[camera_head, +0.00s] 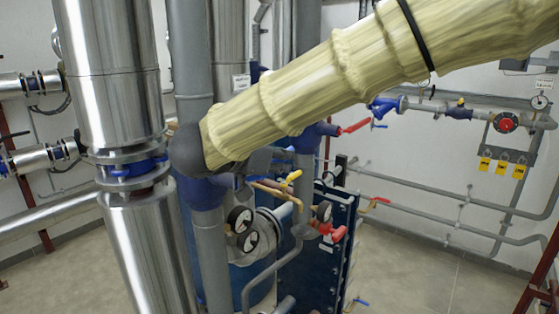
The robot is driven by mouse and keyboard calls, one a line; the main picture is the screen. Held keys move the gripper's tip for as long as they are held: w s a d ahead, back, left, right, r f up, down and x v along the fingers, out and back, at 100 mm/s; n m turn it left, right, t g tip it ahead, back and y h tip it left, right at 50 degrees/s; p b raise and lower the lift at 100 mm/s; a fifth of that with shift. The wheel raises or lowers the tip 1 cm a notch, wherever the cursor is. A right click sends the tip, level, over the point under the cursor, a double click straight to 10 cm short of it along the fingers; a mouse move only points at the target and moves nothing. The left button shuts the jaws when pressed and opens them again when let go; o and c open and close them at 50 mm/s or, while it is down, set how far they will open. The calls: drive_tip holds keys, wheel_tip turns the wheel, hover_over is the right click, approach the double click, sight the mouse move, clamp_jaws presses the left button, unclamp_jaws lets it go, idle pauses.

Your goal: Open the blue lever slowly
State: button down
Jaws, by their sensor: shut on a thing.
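Several blue parts show, and I cannot tell for sure which is the task's blue lever. A small blue lever (379,124) shows right of centre, just right of a red lever (355,126) and below a blue fitting (384,106) on the wall pipe. Another small blue lever (360,301) shows low in the picture, near the foot of the dark blue plate exchanger (325,245).
Large silver pipes (110,70) stand at left. Gauges (239,219), a yellow lever (291,178) and red levers (333,232) crowd the centre. The floor at right (430,270) is clear.

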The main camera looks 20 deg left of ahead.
drive_tip(key=shift+s+r+t+h, duration=0.1)
drive_tip(key=shift+r+t+h, duration=0.2)
drive_tip(key=shift+r+t, duration=0.3)
drive_tip(key=c, duration=1.4)
unclamp_jaws()
drive_tip(key=shift+s, duration=0.1)
drive_tip(key=v, duration=1.2)
